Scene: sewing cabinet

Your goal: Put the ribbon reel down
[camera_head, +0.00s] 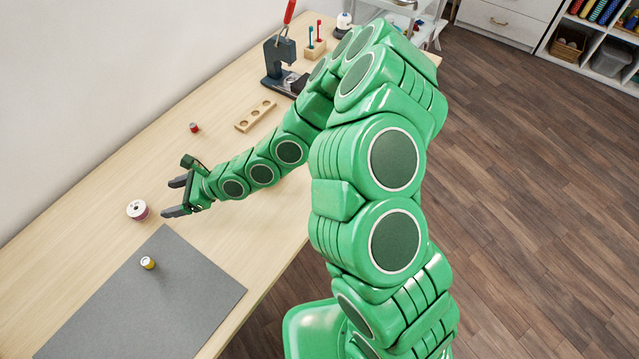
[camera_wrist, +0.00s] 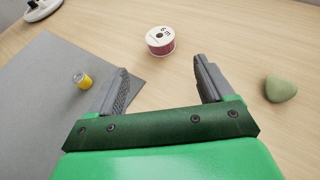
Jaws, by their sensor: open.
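The ribbon reel (camera_head: 137,209) has white ends and dark red ribbon and stands on the wooden table near the grey mat's far corner. It also shows in the wrist view (camera_wrist: 161,41), ahead of my open fingers and apart from them. My gripper (camera_head: 175,197) is open and empty, just to the right of the reel in the head view. In the wrist view its two fingers (camera_wrist: 162,80) are spread wide with bare table between them.
A small yellow spool (camera_head: 148,263) stands on the grey mat (camera_head: 190,290). A small red item (camera_head: 194,127), a wooden block with holes (camera_head: 256,115) and a dark press (camera_head: 280,62) are farther back. A greenish stone-like object (camera_wrist: 280,88) lies right of my gripper in the wrist view.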

